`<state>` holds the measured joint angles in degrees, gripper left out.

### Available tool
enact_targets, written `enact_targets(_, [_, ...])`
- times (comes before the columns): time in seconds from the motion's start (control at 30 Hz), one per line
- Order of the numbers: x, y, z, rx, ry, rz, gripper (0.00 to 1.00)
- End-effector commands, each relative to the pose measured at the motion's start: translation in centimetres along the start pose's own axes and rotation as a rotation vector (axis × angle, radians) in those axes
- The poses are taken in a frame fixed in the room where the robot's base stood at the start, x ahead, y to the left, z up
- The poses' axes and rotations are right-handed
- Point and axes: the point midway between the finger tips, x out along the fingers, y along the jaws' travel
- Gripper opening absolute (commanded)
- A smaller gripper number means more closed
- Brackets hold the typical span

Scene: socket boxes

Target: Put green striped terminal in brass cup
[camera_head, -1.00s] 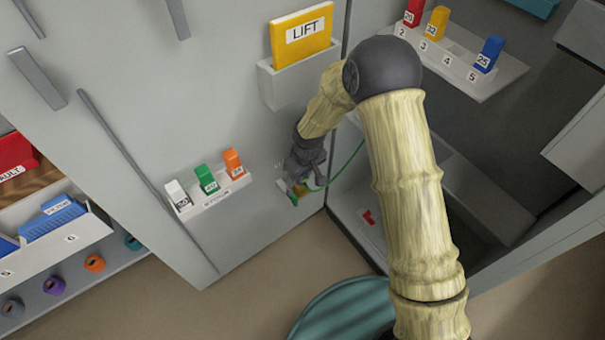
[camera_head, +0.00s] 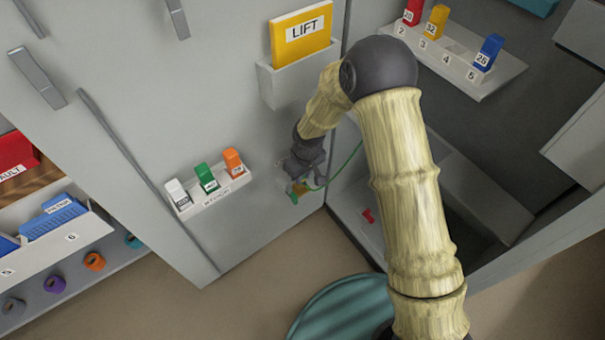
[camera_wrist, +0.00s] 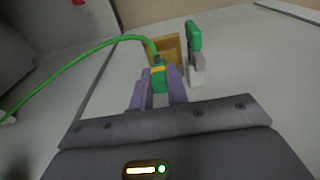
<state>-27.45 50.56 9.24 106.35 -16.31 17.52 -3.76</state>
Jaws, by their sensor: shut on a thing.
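The green striped terminal (camera_wrist: 158,78), green with a yellow band, is between my gripper's (camera_wrist: 161,84) two purple fingers in the wrist view. A green cable (camera_wrist: 90,52) runs from its end off to the left. My gripper is shut on it. The square brass cup (camera_wrist: 171,43) is on the grey door panel just beyond the terminal, and the terminal overlaps its lower edge in this view. I cannot tell whether the terminal touches the cup.
A green-handled piece with a grey and white body (camera_wrist: 195,50) stands right beside the cup. A white rack (camera_head: 212,201) with white, green and orange blocks is to the left. A yellow LIFT binder (camera_head: 301,35) is above. The open cabinet is at the right.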

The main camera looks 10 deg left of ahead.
Motion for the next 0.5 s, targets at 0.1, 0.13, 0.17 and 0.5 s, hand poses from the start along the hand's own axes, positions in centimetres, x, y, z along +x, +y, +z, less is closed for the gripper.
enact_targets(0.1, [0.68,-0.02,0.09,0.000,-0.001,0.000,0.00])
enact_targets(0.13, [0.83,-0.02,0.10,0.000,-0.001,0.000,0.00])
enact_targets(0.17, [0.96,-0.02,0.12,0.000,-0.001,0.000,0.00])
enact_targets(0.5, [1.25,0.00,0.14,0.000,0.000,0.000,0.00])
